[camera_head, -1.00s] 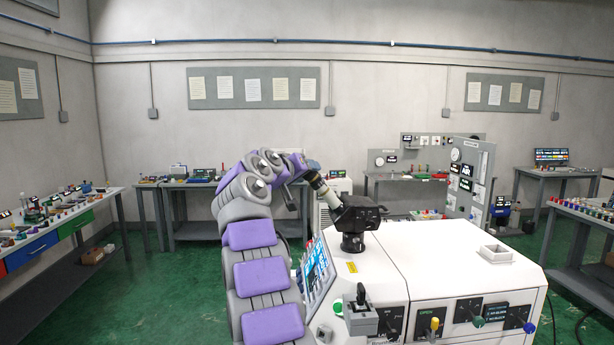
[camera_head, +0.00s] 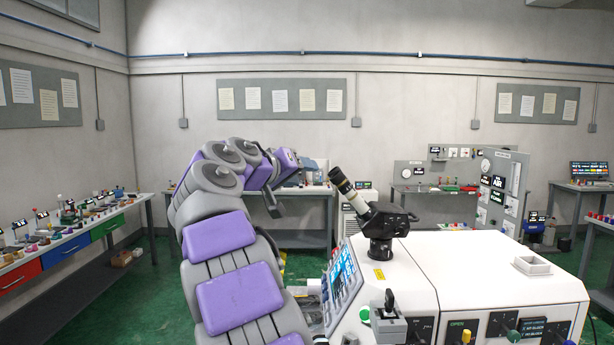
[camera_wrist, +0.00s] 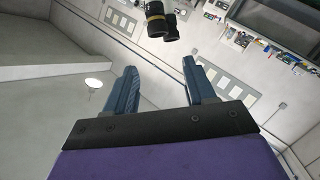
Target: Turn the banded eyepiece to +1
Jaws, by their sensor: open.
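The microscope-like instrument (camera_head: 383,222) stands on the white machine, with its black and pale eyepiece tube (camera_head: 348,188) tilted up to the left. In the wrist view a banded eyepiece (camera_wrist: 155,18) with a yellowish ring shows at the top, beside a second dark eyepiece (camera_wrist: 172,26). My gripper (camera_wrist: 158,64) is open and empty, with its two blue fingers apart. The eyepieces lie beyond the fingertips, not between them. In the head view my arm's end is left of the eyepiece tube, with a gap between them. Any scale marks are too small to read.
The white machine (camera_head: 480,262) carries a tilted screen (camera_head: 343,278), a joystick (camera_head: 389,318) and front knobs. An open square tray (camera_head: 532,265) sits on its top. Benches line the left side and back. Green floor shows at the left.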

